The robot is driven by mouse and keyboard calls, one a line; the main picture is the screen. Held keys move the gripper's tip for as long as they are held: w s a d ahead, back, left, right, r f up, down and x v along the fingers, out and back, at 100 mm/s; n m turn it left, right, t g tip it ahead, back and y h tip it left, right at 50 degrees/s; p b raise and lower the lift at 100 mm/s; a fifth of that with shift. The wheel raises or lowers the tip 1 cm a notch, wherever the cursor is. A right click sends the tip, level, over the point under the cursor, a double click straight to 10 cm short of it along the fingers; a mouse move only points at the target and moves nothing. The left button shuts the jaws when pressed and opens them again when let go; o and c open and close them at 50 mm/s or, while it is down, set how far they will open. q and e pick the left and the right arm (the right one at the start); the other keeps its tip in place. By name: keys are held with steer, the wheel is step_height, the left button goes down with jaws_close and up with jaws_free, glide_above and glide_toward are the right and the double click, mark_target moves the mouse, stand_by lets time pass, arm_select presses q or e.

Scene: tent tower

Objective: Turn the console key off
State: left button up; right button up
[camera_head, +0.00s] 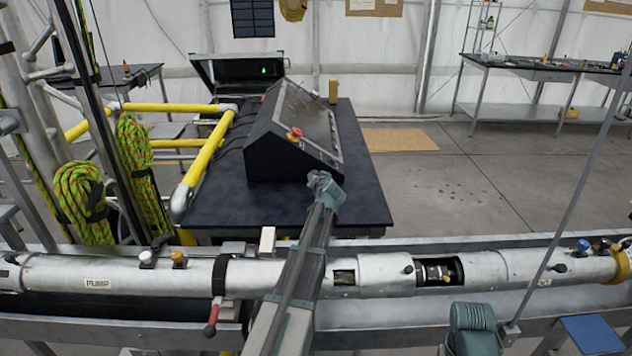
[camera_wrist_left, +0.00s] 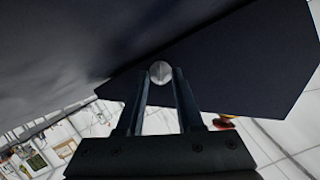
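The dark console (camera_head: 262,150) with a sloped panel stands on a dark table. My left gripper (camera_head: 322,180) reaches from the bottom of the head view to the console's near right corner. In the left wrist view, a round silver piece, seemingly the key in its lock (camera_wrist_left: 160,71), sits on a dark face. My left gripper (camera_wrist_left: 162,78) has its two fingers apart, with their tips on either side of that piece; contact is not clear. The key is not distinguishable in the head view.
A red knob (camera_head: 294,134) on a yellow base sits on the console's panel. The dark table (camera_head: 220,205) has yellow rails (camera_head: 205,160) on its left. A long silver pipe (camera_head: 130,272) crosses the foreground. Coiled ropes (camera_head: 80,200) hang at left.

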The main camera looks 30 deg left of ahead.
arm_select(q)
jaws_close()
stand_by(1.4)
